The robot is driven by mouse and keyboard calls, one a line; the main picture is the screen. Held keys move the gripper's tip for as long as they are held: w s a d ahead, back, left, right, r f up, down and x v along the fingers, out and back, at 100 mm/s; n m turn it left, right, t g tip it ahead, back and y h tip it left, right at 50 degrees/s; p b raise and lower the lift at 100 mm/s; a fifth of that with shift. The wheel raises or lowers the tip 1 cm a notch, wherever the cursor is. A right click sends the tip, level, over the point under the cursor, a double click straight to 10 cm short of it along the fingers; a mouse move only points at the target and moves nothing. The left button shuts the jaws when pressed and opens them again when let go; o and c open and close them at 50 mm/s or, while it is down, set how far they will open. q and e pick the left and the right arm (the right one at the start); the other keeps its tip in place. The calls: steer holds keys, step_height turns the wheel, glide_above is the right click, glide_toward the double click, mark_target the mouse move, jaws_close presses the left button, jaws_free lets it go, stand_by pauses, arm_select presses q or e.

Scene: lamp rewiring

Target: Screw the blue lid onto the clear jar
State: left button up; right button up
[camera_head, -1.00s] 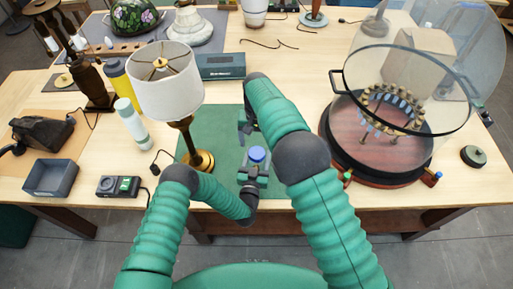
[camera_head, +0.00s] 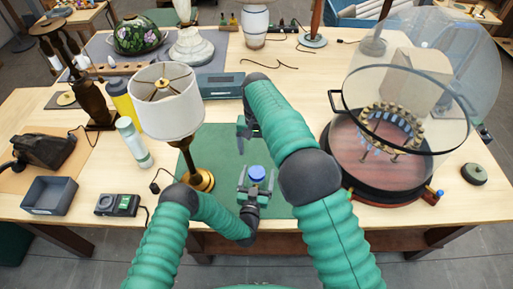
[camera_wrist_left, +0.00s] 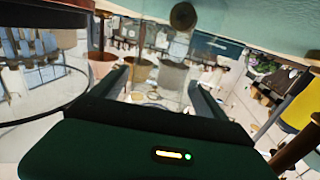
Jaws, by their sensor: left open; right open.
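The blue lid (camera_head: 257,172) shows near the front of the green mat (camera_head: 226,163), between the two fingers of my left gripper (camera_head: 256,178) in the head view. The fingers are spread, one on each side of it. The clear jar cannot be made out clearly in the head view; I cannot tell whether the lid rests on it. In the left wrist view, a greyish see-through cylinder (camera_wrist_left: 172,82) shows between the fingers, perhaps the jar. My right gripper (camera_head: 246,130) is open behind the lid, partly hidden by its arm, and appears empty.
A round tray under a glass dome (camera_head: 376,170) stands at the right. A teal box (camera_head: 219,86) lies behind the mat. The table's front edge is close to my left gripper.

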arm_select(q)
steer(key=shift+s, duration=0.1)
steer(key=s, duration=0.4)
steer(key=s+a+b, duration=0.1)
steer(key=s, duration=0.3)
steer(key=s+a+b, duration=0.1)
steer(key=s, duration=0.3)
steer(key=shift+s+a+f, duration=0.15)
steer(key=shift+f, duration=0.1)
steer(key=s, duration=0.1)
steer(key=s+p, duration=0.1)
steer(key=shift+s+a+f, duration=0.1)
steer(key=shift+s+a, duration=0.2)
steer(key=shift+a, duration=0.1)
steer(key=shift+s+p, duration=0.35)
steer(key=shift+s, duration=0.25)
steer(key=shift+s+a+r, duration=0.1)
steer(key=shift+s+r, duration=0.05)
steer(key=shift+r, duration=0.15)
steer(key=shift+d, duration=0.2)
